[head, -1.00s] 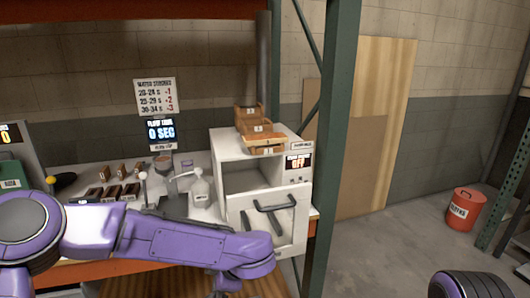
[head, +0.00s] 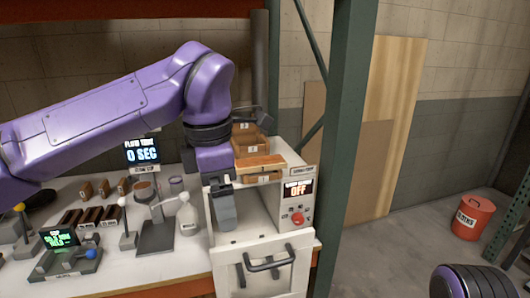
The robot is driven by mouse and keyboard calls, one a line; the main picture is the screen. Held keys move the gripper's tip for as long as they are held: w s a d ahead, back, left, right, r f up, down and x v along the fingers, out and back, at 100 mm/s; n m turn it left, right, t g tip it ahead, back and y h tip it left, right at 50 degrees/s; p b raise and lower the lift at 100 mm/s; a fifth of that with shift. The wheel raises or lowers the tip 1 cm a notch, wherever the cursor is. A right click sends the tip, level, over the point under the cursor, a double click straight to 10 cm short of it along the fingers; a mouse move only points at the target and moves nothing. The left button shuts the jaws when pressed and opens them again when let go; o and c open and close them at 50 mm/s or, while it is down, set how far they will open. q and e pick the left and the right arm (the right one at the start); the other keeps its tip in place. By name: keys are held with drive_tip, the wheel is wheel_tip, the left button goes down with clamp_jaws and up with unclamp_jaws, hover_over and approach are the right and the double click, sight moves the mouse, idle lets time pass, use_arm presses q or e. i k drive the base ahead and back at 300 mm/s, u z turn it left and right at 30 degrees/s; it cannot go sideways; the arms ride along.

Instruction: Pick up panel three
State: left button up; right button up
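Stacked wooden trays (head: 246,148) with small white labels stand on top of a white oven. A flat light-brown wooden panel (head: 262,163) lies on the front tray. My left arm reaches in from the left, and my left gripper (head: 225,208) hangs pointing down at the left of the oven's open front, left of and below the panel. Its fingers show side-on, so their opening is unclear. I see nothing held. My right gripper is out of view.
The white oven (head: 300,222) has its door (head: 265,275) dropped open and its display reads OFF. A white bottle (head: 189,217), a stand (head: 155,235) and dark blocks (head: 90,216) occupy the bench to the left. A green post (head: 352,130) rises right of the oven.

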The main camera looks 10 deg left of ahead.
sight(252, 165)
drive_tip(key=i, duration=1)
